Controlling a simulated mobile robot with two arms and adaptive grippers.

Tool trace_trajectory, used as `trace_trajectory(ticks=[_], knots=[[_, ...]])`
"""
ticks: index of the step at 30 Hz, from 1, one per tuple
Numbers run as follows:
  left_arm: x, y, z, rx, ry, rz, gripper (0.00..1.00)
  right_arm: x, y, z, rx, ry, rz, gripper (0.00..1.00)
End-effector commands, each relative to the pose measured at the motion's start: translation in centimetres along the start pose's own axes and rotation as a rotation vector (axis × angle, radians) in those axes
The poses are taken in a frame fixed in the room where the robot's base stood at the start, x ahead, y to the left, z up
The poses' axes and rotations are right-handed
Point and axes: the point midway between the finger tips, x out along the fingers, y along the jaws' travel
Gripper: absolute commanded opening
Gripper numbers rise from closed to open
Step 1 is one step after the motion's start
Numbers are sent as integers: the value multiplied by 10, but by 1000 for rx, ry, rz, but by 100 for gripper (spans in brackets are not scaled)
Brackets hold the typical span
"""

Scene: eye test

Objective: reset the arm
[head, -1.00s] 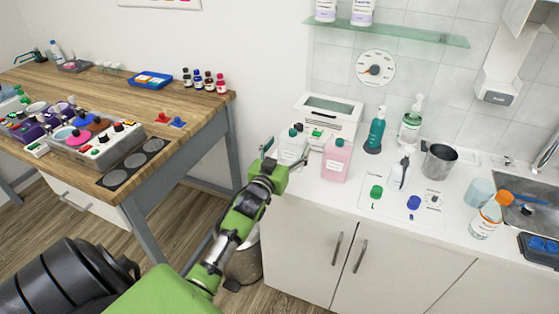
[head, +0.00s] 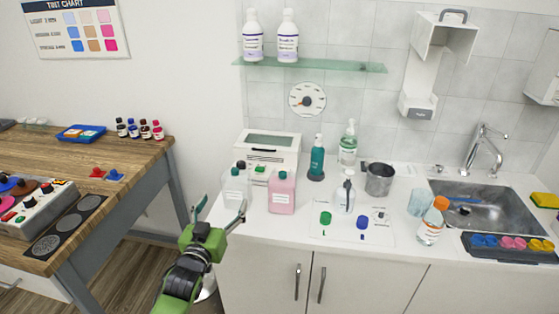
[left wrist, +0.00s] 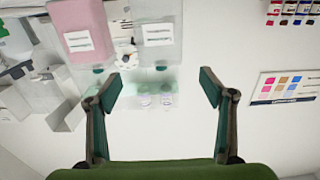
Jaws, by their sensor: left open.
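My left gripper (head: 219,208) is open and empty in the head view, in front of the white counter's left front corner. Its two fingers point up toward the counter. In the left wrist view the open fingers (left wrist: 161,88) are spread wide with nothing between them touching the pads. The pink bottle (head: 282,192) and the clear bottle (head: 237,186) stand on the counter beyond the fingers. They also show upside down in the left wrist view, the pink bottle (left wrist: 82,22) at upper left and the clear bottle (left wrist: 158,22) beside it. My right gripper is not in view.
The white counter (head: 300,232) holds a white box (head: 268,146), pump bottles, a metal cup (head: 379,180) and a sink (head: 480,205). A wooden table (head: 120,172) stands at left, with a gap before the counter. A glass shelf (head: 320,66) is above.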

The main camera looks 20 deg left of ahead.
Motion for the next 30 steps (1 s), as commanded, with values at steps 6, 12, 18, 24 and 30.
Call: trace_trajectory(ticks=[6, 12, 18, 24, 30], knots=[[-6, 6, 10, 7, -43, 7, 74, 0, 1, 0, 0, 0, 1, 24], [-55, 46, 67, 59, -324, 58, 74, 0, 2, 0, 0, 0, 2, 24], [-153, 89, 127, 141, -697, 147, 74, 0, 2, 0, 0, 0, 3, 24], [-235, 109, 152, 205, -949, 223, 74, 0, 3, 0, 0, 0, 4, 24], [-300, 118, 159, 252, -1126, 287, 74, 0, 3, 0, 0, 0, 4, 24]])
